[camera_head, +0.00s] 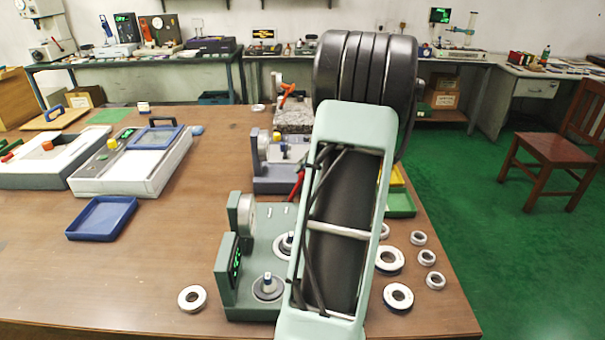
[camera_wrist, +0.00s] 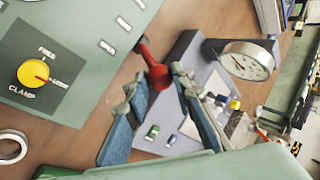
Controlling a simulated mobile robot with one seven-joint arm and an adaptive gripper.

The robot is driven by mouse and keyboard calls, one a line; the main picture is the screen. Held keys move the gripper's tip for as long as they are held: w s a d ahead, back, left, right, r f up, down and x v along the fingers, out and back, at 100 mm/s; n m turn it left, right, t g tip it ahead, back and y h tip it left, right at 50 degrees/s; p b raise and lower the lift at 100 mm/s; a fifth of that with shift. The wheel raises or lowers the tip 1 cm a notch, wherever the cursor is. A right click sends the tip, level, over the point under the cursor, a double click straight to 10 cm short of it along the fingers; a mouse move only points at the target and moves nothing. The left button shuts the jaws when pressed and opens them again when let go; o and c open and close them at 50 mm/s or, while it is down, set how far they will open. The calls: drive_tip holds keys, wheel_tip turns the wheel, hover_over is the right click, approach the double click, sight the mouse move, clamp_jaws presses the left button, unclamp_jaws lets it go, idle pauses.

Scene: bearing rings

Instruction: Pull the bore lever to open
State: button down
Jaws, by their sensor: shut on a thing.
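A red lever with a round knob (camera_wrist: 158,76) rises from the edge of a grey-green panel (camera_wrist: 75,45) in the wrist view. My gripper (camera_wrist: 161,82) has its two blue-padded fingers on either side of the knob and is shut on it. The grey-green gauge station (camera_head: 231,300) stands at the table's front in the head view. A bit of red (camera_head: 297,186) shows beside my arm there. My arm hides the gripper and most of the lever in the head view. I cannot tell how far the lever is turned.
A yellow clamp knob (camera_wrist: 32,72) sits on the panel. A grey station with a dial gauge (camera_wrist: 246,61) stands close beyond the fingers. Several bearing rings (camera_head: 398,296) lie on the right of the table.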

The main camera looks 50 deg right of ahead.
drive_tip(key=shift+s+d+f, duration=0.2)
drive_tip(key=shift+s+f, duration=0.1)
drive_tip(key=shift+s, duration=0.15)
drive_tip(key=c, duration=1.7)
unclamp_jaws()
drive_tip(key=shift+w+r, duration=0.1)
drive_tip(key=v, duration=1.2)
drive_tip(key=shift+w, duration=0.1)
